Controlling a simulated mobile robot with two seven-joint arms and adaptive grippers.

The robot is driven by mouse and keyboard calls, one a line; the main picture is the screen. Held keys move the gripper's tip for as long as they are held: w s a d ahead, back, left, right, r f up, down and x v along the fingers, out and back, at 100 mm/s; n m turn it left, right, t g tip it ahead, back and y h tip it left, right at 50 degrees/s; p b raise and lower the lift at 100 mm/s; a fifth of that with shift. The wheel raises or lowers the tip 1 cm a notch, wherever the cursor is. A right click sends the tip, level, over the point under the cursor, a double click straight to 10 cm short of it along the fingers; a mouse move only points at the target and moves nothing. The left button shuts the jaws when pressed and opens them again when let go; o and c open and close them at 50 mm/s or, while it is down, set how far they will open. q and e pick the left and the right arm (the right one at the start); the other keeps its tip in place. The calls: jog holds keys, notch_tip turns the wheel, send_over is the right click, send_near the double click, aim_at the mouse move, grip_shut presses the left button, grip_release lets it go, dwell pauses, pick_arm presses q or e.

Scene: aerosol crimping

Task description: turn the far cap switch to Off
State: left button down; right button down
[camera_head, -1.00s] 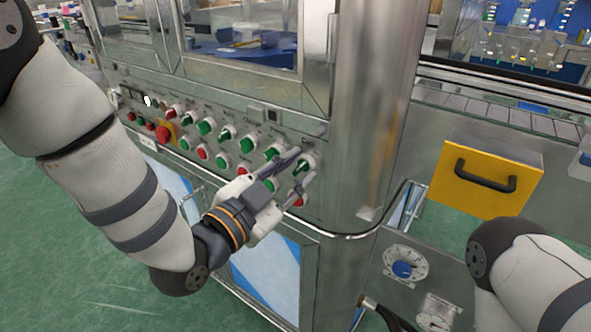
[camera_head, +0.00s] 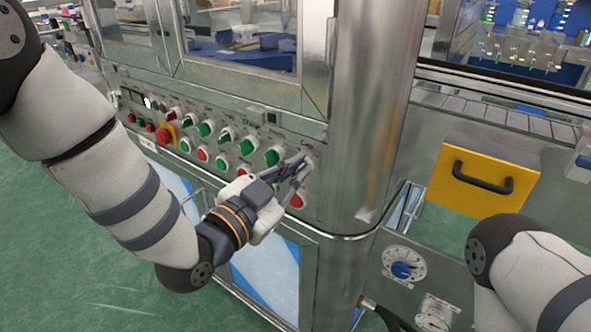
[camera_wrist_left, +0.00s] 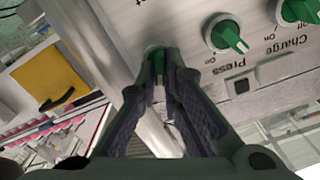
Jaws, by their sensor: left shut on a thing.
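The far cap switch is a green knob at the right end of the upper row on the steel control panel. In the head view its pale collar (camera_head: 312,163) shows beside the fingertips, and the knob is mostly hidden. In the left wrist view its green handle (camera_wrist_left: 158,62) stands between the two dark fingertips. My left gripper (camera_head: 301,165) is shut on this knob, with a finger on each side; it fills the middle of the left wrist view (camera_wrist_left: 160,75). The knob's exact pointing direction is hard to read. My right arm is at the lower right, its gripper out of view.
The green press switch (camera_head: 273,156) sits just left of the cap switch, and a red button (camera_head: 297,200) lies below it. A rounded steel column (camera_head: 365,120) rises close on the right. A yellow drawer (camera_head: 485,180) and a blue dial (camera_head: 403,269) are farther right.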

pick_arm(q)
jog(key=shift+w+a+n+p, duration=0.15)
jog(key=shift+n+p, duration=0.4)
jog(key=shift+n, duration=2.15)
jog(key=shift+a+n+p, duration=0.15)
jog(key=shift+n+p, duration=0.4)
jog(key=shift+n, duration=2.15)
pick_arm(e)
jog(key=shift+w+r+t, duration=0.4)
jog(key=shift+w+r, duration=0.8)
jog(key=shift+r, duration=0.1)
pick_arm(q)
jog(key=shift+f, duration=0.1)
jog(key=c, duration=1.7)
grip_release()
